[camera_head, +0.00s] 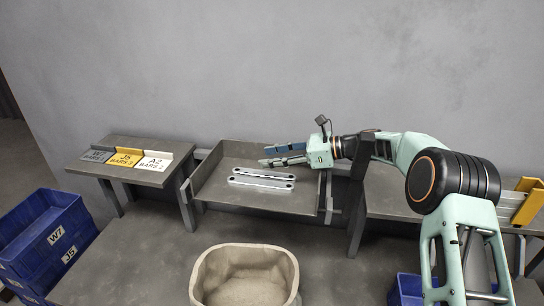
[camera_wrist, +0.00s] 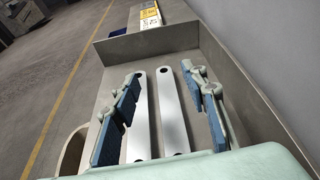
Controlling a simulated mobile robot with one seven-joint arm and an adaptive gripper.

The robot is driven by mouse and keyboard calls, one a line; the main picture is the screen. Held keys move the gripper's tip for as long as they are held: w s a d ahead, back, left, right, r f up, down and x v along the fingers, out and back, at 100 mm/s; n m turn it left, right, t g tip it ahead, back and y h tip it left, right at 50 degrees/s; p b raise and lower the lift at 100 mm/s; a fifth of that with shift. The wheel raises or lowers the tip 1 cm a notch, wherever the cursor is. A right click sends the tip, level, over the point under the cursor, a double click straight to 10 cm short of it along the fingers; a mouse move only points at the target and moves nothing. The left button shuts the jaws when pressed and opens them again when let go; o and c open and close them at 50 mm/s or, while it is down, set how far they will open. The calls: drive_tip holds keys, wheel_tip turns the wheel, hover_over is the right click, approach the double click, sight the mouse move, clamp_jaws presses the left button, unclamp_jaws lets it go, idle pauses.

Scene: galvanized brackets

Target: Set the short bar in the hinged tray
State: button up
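Two flat silver bars with a hole at each end lie side by side on the floor of a grey metal tray (camera_head: 212,182). The far bar (camera_head: 264,173) and the near bar (camera_head: 258,183) look close in length, so I cannot tell which is the short one. In the wrist view, the left bar (camera_wrist: 141,120) and right bar (camera_wrist: 171,115) lie parallel with a narrow gap. My gripper (camera_head: 266,156) is open and empty over the tray's right part, above the bars. In the wrist view its blue-padded fingers (camera_wrist: 168,82) stand on either side of both bars.
A small table (camera_head: 125,172) at left carries grey, yellow and white labelled plates. Blue crates (camera_head: 45,235) stack at lower left. A beige tub (camera_head: 245,255) stands in front of the tray. The tray has raised walls. A yellow bracket (camera_head: 528,200) is at far right.

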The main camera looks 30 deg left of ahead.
drive_tip(key=shift+s+d+f, duration=0.1)
drive_tip(key=shift+s+f, duration=0.05)
drive_tip(key=shift+f, duration=0.3)
drive_tip(key=shift+r, duration=0.35)
drive_tip(key=p+v, duration=0.2)
drive_tip(key=v, duration=1)
drive_tip(key=shift+r, duration=0.45)
